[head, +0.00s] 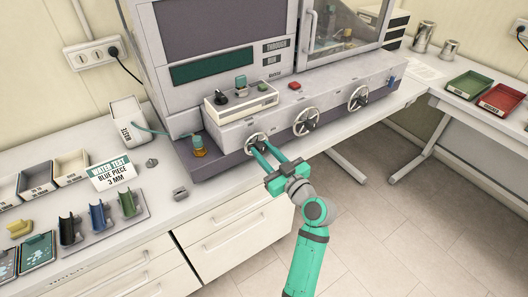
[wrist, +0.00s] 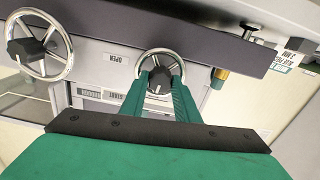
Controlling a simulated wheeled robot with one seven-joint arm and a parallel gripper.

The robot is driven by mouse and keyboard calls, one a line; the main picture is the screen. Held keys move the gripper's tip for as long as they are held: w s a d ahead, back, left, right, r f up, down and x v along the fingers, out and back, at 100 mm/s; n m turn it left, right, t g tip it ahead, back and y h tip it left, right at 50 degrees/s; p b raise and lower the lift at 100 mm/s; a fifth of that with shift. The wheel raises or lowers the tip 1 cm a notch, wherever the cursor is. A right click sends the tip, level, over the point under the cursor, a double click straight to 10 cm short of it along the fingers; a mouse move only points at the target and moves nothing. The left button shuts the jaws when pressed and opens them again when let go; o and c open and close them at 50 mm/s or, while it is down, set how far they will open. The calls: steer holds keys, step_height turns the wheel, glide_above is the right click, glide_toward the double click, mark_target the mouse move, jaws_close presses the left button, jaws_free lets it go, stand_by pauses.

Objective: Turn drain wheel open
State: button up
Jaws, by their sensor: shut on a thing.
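The leftmost and smallest of three wheels on the machine's front is a silver handwheel (head: 249,137) with a dark hub, which I take as the drain wheel. In the wrist view this wheel (wrist: 144,57) sits at the center, its rim partly hidden by my fingers. My gripper (head: 258,146) reaches it from the front, with its two green fingers at the wheel. In the wrist view the fingertips (wrist: 160,78) lie on both sides of the dark hub and are shut on it. An OPEN label (wrist: 110,58) is beside the wheel.
Two larger handwheels, one in the middle (head: 306,122) and one at the right (head: 358,98), are on the same panel. A brass fitting (head: 199,148) is left of the drain wheel.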

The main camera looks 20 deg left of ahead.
steer(key=m, duration=0.8)
steer(key=shift+f, duration=0.1)
steer(key=m, duration=0.4)
steer(key=shift+w, duration=0.1)
steer(key=shift+m, duration=2.1)
steer(key=shift+d, duration=0.1)
steer(key=o, duration=1)
steer(key=shift+o, duration=0.2)
